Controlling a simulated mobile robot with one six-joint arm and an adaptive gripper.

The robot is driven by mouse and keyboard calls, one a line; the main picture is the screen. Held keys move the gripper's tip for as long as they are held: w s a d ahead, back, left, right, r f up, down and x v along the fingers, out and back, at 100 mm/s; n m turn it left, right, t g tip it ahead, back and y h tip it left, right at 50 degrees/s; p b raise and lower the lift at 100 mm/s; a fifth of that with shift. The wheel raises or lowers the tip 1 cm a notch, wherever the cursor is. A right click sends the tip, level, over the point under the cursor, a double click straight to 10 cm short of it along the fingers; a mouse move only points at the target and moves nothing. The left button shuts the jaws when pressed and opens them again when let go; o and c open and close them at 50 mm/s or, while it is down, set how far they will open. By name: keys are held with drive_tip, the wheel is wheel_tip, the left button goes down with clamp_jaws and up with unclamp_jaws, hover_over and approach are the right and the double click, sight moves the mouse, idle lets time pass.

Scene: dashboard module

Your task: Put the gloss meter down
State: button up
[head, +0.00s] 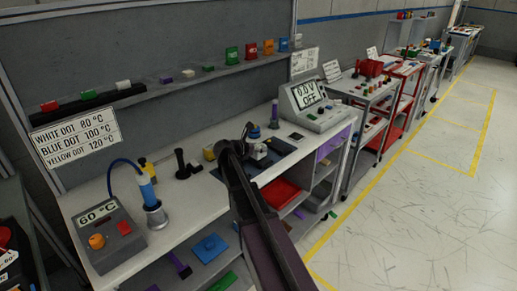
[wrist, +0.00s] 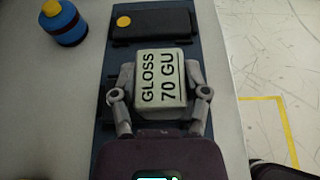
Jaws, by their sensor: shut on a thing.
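The gloss meter (wrist: 160,77) is a pale block whose face reads "GLOSS 70 GU". It sits between the two grey fingers of my gripper (wrist: 160,92) in the wrist view, and the gripper is shut on it. It is over a dark blue mat (wrist: 101,144); I cannot tell whether it touches the mat. A black block with a yellow dot (wrist: 165,25) lies on the mat just beyond it. In the head view my arm hides part of the meter, and the mat (head: 283,147) shows on the bench.
A blue pot with a yellow top (wrist: 64,22) stands left of the mat. In the head view, a "0.0V OFF" unit (head: 316,105) stands at the right of the bench and a "60 °C" heater (head: 105,235) at the near left.

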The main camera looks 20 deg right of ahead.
drive_tip(key=o, duration=1.3)
drive_tip(key=shift+f, duration=0.1)
drive_tip(key=shift+r, duration=0.25)
drive_tip(key=p+v, duration=0.5)
drive_tip(key=v, duration=0.7)
drive_tip(key=shift+s+f, duration=0.1)
